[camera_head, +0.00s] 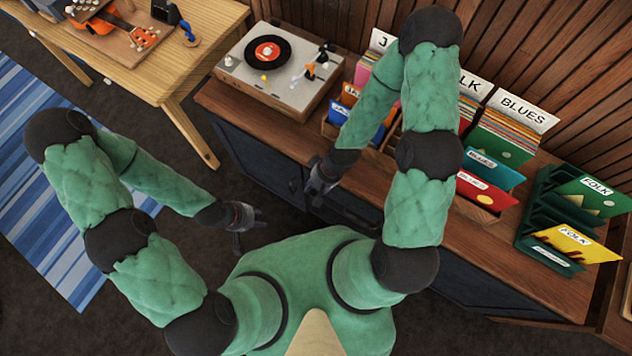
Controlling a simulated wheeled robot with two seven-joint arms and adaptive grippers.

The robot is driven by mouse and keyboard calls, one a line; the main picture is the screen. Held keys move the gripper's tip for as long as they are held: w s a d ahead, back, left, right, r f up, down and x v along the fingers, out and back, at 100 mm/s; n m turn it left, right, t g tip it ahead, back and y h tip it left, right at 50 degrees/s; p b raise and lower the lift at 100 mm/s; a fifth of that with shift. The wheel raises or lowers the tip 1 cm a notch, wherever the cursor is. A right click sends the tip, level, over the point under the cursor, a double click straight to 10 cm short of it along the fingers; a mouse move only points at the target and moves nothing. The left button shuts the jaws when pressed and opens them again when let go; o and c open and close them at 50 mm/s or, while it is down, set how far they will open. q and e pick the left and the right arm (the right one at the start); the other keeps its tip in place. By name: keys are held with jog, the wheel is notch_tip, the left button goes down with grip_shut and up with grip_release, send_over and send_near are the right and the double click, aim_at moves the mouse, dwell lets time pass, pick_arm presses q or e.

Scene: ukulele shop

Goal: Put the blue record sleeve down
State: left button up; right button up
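My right gripper (308,192) hangs by the cabinet's front edge, below and left of that crate. Its fingers look apart, and I see no sleeve in it. My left gripper (246,226) is in the air over the dark floor, left of the cabinet front. Its fingers are apart and it is empty.
A record player (280,65) stands at the cabinet's left end. Crates with BLUES (522,107) and other dividers fill the back. A dark green rack (545,215) with FOLK sleeves stands at right. The cabinet top (470,255) has bare wood in front. A wooden table (175,60) is at upper left.

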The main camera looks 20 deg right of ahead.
jog(key=shift+m, duration=0.9)
jog(key=s, duration=0.1)
jog(key=s+f, duration=0.1)
jog(key=s+a+f, duration=0.1)
jog(key=s, duration=0.1)
jog(key=shift+s+f, duration=0.1)
notch_tip(320, 180, down, 9)
jog(key=b, duration=0.8)
jog(key=shift+b, duration=0.35)
jog(key=shift+r, duration=0.25)
